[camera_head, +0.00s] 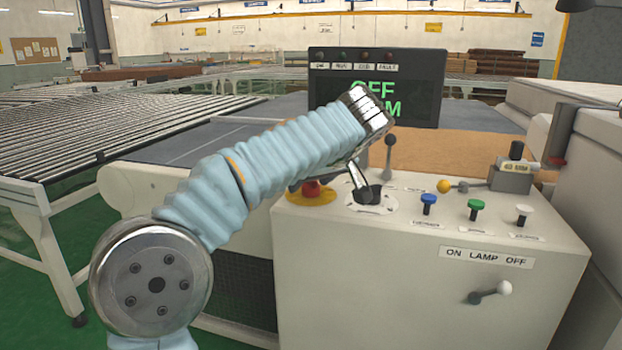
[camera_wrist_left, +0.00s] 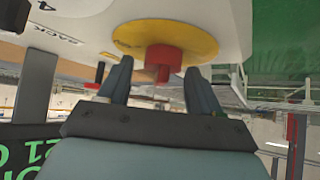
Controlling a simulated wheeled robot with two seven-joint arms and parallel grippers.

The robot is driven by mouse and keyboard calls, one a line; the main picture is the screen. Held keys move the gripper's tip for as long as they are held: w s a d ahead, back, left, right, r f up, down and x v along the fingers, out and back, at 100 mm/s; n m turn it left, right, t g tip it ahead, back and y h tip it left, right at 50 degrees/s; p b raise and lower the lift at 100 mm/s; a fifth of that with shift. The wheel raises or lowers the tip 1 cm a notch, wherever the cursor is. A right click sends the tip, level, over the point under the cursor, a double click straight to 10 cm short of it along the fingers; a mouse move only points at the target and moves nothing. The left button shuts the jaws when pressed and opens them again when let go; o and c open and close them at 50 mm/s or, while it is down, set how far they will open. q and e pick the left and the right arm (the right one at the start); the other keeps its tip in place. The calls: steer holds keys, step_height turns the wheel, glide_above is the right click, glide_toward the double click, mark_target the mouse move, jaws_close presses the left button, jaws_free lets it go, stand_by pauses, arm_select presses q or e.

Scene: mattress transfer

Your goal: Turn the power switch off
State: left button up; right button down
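My left gripper (camera_wrist_left: 157,68) is open in the left wrist view, its two dark fingers on either side of a red knob (camera_wrist_left: 164,62) on a yellow disc (camera_wrist_left: 190,38). I cannot tell whether they touch it. In the head view the red knob (camera_head: 311,188) is partly hidden behind my blue-sleeved left arm, which hides most of the gripper. The white control box (camera_head: 400,270) also carries a metal lever (camera_head: 358,177) on a black base, a black-knobbed lever and a yellow-knobbed lever (camera_head: 443,186). No readable label marks the power switch. My right gripper is not visible.
Blue, green and white push buttons (camera_head: 476,206) stand on the box top. A white-knobbed switch (camera_head: 490,293) sits below an "ON LAMP OFF" label on its front. A dark screen (camera_head: 425,80) with green text stands behind. Roller conveyors (camera_head: 80,135) lie left; a white machine stands right.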

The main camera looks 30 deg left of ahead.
arm_select(q)
steer(key=shift+r, duration=0.1)
steer(key=v, duration=1.3)
steer(key=shift+s+d+r+p, duration=0.15)
steer(key=shift+d+r+p, duration=0.1)
steer(key=shift+p, duration=0.2)
